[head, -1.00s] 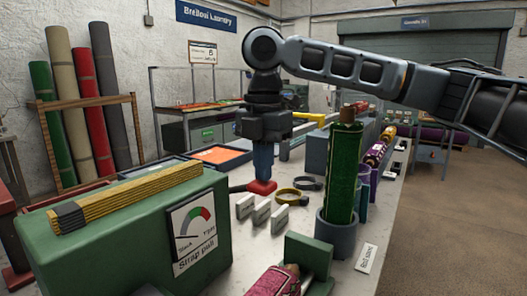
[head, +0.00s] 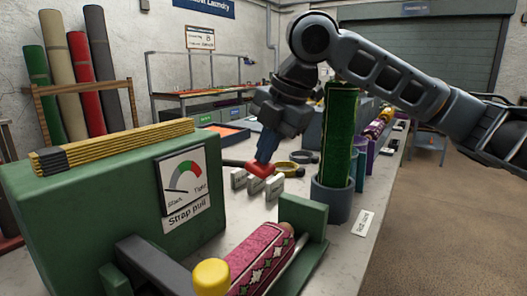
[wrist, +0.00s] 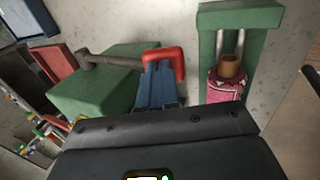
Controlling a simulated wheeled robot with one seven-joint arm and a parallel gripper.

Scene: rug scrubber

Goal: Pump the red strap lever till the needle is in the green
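The red strap lever has a red grip (head: 259,170) on a dark bar; it also shows in the wrist view (wrist: 179,62), with the bar running left over a green housing. My gripper (head: 264,160) has its blue fingers closed together at the red grip, tilted; in the wrist view the fingers (wrist: 160,80) overlap it. The green strap pull machine (head: 90,215) carries a gauge (head: 184,178) marked Slack and Tight. Its needle looks to be on the Slack side, outside the green; it is small and hard to read.
A rolled pink rug (head: 262,257) lies in a green cradle at the front, beside a yellow knob (head: 211,277) on a dark arm. A green rug roll (head: 340,140) stands in a grey holder.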

